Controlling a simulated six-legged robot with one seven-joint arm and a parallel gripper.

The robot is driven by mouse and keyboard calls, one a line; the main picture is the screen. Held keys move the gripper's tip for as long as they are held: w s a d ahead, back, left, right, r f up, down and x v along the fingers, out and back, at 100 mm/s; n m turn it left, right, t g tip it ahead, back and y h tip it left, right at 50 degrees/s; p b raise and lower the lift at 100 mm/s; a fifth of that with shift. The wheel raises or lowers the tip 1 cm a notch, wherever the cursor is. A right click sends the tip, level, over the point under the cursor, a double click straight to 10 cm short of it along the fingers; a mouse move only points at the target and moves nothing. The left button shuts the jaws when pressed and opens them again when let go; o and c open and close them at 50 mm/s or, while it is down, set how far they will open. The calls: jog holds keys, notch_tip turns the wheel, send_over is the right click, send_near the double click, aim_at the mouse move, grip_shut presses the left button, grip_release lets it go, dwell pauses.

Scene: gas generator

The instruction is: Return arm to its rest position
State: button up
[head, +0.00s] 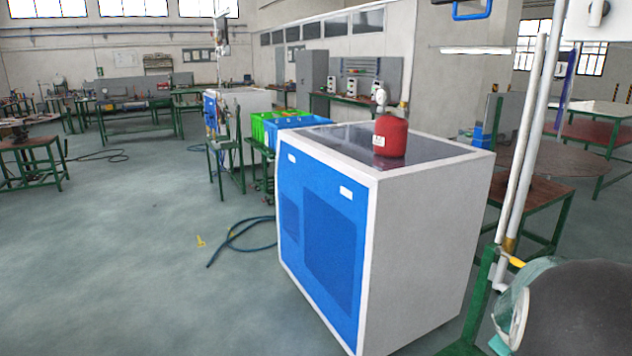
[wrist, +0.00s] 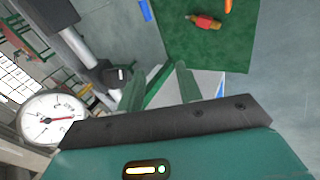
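My gripper (wrist: 158,82) shows in the wrist view. Its teal housing and dark bar fill the bottom of the picture. I cannot make out my gripper in the head view. A round white gauge (wrist: 52,118) with a red needle is at the left of the wrist view. A green surface (wrist: 215,45) lies beyond the fingers, with a small red and yellow part (wrist: 205,22) on it.
In the head view, a blue and white cabinet (head: 420,240) stands close in front, with a red canister (head: 391,138) on top. Pale vertical pipes (head: 522,150) stand at the right. A blue hose (head: 245,236) lies on the floor. Open floor (head: 120,270) is at left.

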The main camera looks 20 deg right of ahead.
jog(key=w+a+r+m+t+y, duration=0.1)
jog(key=a+r, duration=0.4)
jog(key=a, duration=0.6)
jog(key=w+a+r+m+t+y, duration=0.15)
jog(key=a+r, duration=0.45)
jog(key=a, duration=0.6)
jog(key=s+a+r+y, duration=0.1)
jog(key=s+a, duration=0.3)
jog(key=a, duration=0.5)
jog(key=s+a+r+y, duration=0.2)
jog(key=s+a+y, duration=0.1)
jog(key=a, duration=0.7)
jog(key=shift+s+n+t, duration=0.35)
jog(key=shift+s+n, duration=0.1)
jog(key=shift+s, duration=0.4)
jog(key=shift+d+r, duration=0.1)
jog(key=shift+d, duration=0.1)
